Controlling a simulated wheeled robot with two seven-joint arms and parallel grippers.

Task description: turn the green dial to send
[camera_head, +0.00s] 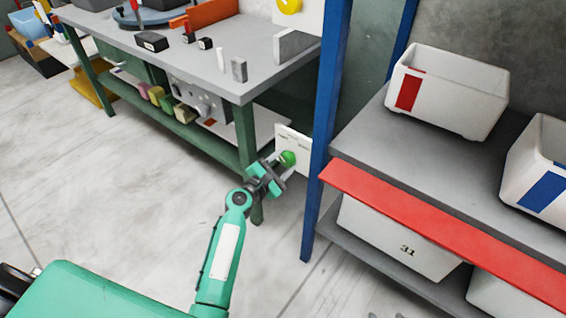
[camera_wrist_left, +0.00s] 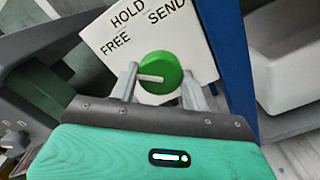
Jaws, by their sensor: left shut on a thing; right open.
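The green dial (camera_head: 288,158) sits on a white panel (camera_head: 301,143) beside the blue post. In the left wrist view the dial (camera_wrist_left: 160,72) has a white mark pointing left, nearest the word FREE; HOLD and SEND are printed further around the panel (camera_wrist_left: 205,62). My left gripper (camera_head: 277,166) is at the dial, and in the wrist view its two fingers (camera_wrist_left: 160,84) are on either side of the dial, shut on it. What seem to be the tips of my right gripper (camera_head: 387,315) just show at the bottom edge, apart; the rest is out of frame.
A blue post (camera_head: 324,120) stands close to the right of the panel. A rack with a red-edged shelf (camera_head: 440,222) and white bins (camera_head: 445,92) is at the right. A green workbench (camera_head: 215,75) stands behind, at left. The floor (camera_head: 110,200) at left is clear.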

